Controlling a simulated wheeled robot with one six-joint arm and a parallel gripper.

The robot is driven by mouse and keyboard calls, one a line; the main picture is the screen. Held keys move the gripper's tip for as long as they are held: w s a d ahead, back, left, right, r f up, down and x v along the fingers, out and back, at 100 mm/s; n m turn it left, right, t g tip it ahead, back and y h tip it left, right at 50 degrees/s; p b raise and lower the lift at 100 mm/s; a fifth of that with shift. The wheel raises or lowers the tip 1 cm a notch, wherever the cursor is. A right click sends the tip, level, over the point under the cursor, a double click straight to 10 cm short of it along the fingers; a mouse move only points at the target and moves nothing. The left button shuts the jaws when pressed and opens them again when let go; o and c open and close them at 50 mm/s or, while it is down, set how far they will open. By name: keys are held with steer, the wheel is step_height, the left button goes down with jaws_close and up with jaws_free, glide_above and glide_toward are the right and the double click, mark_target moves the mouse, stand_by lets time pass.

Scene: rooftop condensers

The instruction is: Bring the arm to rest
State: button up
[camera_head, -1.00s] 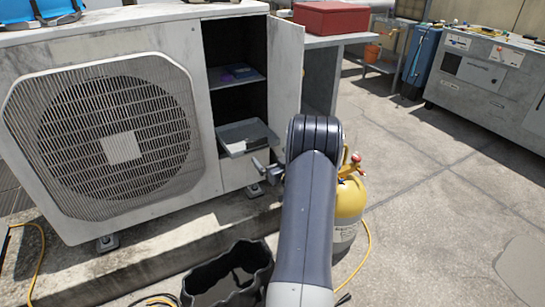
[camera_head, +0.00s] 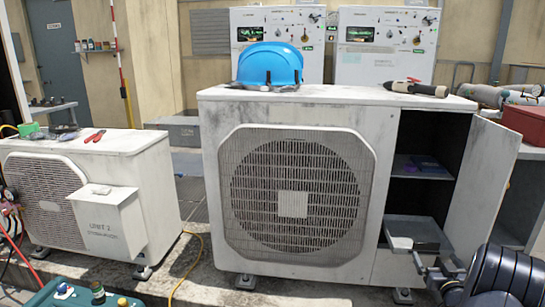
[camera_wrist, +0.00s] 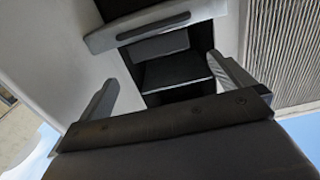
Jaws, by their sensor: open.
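My arm (camera_head: 500,276) shows at the lower right of the head view, in front of the large condenser's open side compartment (camera_head: 425,135). My gripper (camera_head: 424,264) is partly seen there, just below and in front of the pulled-out grey tray (camera_head: 415,236). In the wrist view my gripper (camera_wrist: 161,72) has its two fingers wide apart with nothing between them. Beyond them are the tray (camera_wrist: 135,28) and the dark compartment (camera_wrist: 175,72). I cannot tell the exact gap between gripper and tray.
The large condenser (camera_head: 300,195) carries a blue hard hat (camera_head: 268,65) and a dark-tipped tool (camera_head: 415,88). Its door (camera_head: 485,185) stands open beside my arm. A smaller unit (camera_head: 110,205) is left. A red box (camera_head: 525,122) is at right.

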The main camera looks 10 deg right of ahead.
mark_target(427, 244)
steer(key=b+x, duration=0.1)
steer(key=x, duration=0.4)
steer(key=shift+w+f, duration=0.1)
steer(key=shift+w, duration=0.05)
steer(key=shift+w+d+b, duration=0.25)
steer(key=shift+w+b, duration=0.05)
steer(key=shift+w, duration=0.6)
